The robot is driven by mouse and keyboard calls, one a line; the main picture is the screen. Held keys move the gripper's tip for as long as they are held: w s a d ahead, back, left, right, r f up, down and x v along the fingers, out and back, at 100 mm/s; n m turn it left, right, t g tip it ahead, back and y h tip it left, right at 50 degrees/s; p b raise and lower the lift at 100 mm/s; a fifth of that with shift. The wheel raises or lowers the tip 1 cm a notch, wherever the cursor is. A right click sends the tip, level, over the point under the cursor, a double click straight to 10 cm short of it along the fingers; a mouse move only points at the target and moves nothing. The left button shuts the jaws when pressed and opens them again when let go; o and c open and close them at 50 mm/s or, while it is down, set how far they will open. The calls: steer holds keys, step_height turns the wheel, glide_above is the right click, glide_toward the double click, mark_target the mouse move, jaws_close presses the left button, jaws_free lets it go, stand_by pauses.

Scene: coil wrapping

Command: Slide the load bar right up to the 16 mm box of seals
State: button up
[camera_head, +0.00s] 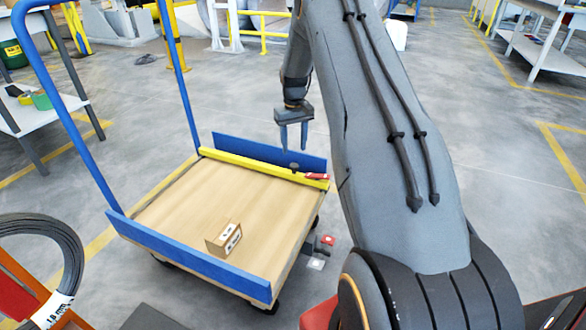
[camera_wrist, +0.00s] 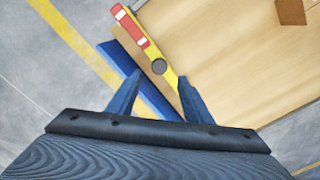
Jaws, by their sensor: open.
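The load bar (camera_head: 250,169) is yellow, with a red handle (camera_head: 316,176) near its right end and a dark round knob (camera_wrist: 158,67). It lies across the cart deck along the far blue side board. The box of seals (camera_head: 222,240) is a small brown carton with a white label, on the deck near the near blue board, well apart from the bar; its size marking is too small to read. A corner of it shows in the wrist view (camera_wrist: 291,12). My gripper (camera_head: 294,148) is open and empty, pointing down above the bar near the knob.
The cart has a wooden deck (camera_head: 180,215) with blue side boards and a tall blue handle frame (camera_head: 72,105) at the left. The deck between bar and carton is clear. A wire coil (camera_head: 70,255) stands at the lower left. A work table (camera_head: 45,115) stands beyond the handle.

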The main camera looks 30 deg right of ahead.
mark_target(294, 165)
step_height(294, 165, down, 8)
steer(key=shift+b, duration=1.25)
jaws_close()
